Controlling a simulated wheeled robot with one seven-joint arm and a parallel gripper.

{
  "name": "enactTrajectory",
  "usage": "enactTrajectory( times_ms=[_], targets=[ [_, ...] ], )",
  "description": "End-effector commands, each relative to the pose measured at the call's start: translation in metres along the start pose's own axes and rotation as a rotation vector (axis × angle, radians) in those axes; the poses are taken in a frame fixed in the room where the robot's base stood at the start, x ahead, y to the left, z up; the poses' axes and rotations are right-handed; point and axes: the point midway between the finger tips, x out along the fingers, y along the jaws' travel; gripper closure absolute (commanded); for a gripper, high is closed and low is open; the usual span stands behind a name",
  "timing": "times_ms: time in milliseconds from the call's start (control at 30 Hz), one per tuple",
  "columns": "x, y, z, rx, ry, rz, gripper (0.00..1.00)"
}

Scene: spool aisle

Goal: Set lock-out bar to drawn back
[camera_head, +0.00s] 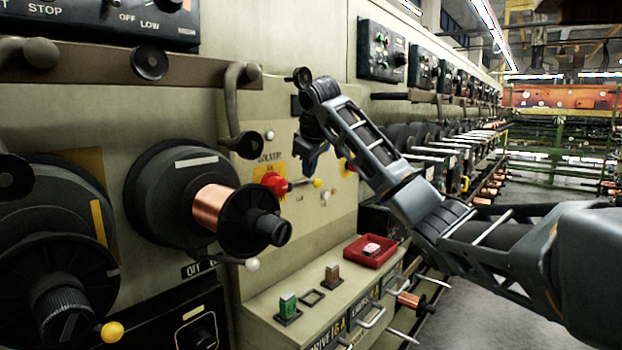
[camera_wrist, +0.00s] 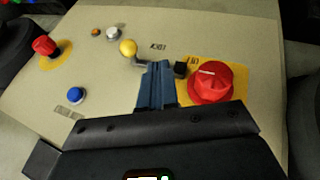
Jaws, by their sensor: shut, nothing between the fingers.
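A short metal bar with a yellow ball knob (camera_wrist: 128,47) is on the beige panel; I take it to be the lock-out bar. In the wrist view it runs right from the ball and passes behind my fingers. A black block (camera_wrist: 180,69) shows on the other side, beside a red rotary knob (camera_wrist: 211,83). The yellow ball also shows in the head view (camera_head: 317,183). My gripper (camera_wrist: 158,68) is shut and empty, its blue fingers pointing at the panel over the bar. Whether they touch it I cannot tell. In the head view the gripper (camera_head: 311,160) is in front of the panel.
A red mushroom button (camera_wrist: 45,46), a blue button (camera_wrist: 76,95) and a white button (camera_wrist: 113,33) are on the same panel. A copper spool (camera_head: 210,207) juts out at left. A ledge below holds a red tray (camera_head: 370,250) and a green block (camera_head: 288,306).

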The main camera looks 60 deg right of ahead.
Motion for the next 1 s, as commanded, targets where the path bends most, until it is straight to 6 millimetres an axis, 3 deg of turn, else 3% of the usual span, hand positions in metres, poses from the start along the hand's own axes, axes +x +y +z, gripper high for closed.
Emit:
enactTrajectory(
  times_ms=[233, 400, 1000],
  targets=[
    [-0.043, 0.001, -0.001, 0.000, 0.003, 0.004, 1.00],
    [-0.057, 0.001, -0.001, -0.001, 0.002, 0.002, 1.00],
    [-0.060, 0.000, 0.000, -0.001, 0.001, 0.000, 1.00]
  ],
)
